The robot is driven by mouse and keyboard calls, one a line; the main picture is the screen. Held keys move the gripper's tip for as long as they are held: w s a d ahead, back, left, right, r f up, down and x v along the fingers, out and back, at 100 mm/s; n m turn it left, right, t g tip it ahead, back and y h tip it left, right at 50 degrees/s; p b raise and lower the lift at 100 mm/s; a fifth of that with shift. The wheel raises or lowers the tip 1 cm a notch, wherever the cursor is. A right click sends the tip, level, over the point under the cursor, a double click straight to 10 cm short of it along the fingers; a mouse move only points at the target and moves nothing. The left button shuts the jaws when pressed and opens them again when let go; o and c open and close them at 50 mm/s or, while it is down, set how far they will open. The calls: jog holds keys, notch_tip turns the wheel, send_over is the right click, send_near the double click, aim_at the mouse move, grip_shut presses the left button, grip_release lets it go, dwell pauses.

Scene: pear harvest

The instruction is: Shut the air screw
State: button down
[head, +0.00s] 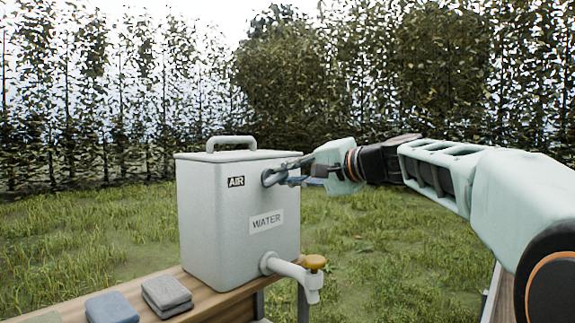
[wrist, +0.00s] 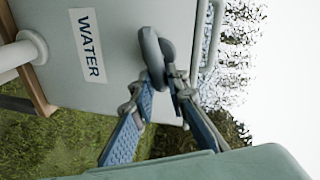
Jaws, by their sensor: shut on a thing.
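The air screw (wrist: 154,55) is a grey knob on the front face of a pale grey water tank (head: 205,225), right of the AIR label (head: 236,182). In the wrist view the screw stands out from the tank's wall. My gripper (head: 280,175) comes from the right and is at the screw. In the wrist view my gripper (wrist: 160,82) has its two blue-padded fingers closed on the screw's near part. In the head view the fingers partly hide the screw.
A white tap (head: 290,270) with an orange-brown knob (head: 314,262) sticks out low on the tank, below my gripper. The WATER label (head: 266,221) is above it. The tank stands on a wooden bench (head: 230,297) with folded grey (head: 167,293) and blue (head: 111,307) cloths. Grass lies around.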

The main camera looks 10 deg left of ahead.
jog(key=shift+w+d+f+m+g+y+p, duration=0.15)
jog(key=shift+m+p, duration=0.25)
jog(key=shift+m, duration=0.25)
jog(key=shift+a+f+m+g+y+p, duration=0.15)
jog(key=shift+m+p, duration=0.25)
jog(key=shift+m, duration=0.25)
jog(key=c, duration=1.9)
grip_release()
jog(key=shift+d, duration=0.1)
jog(key=v, duration=1.2)
jog(key=shift+w+r, duration=0.1)
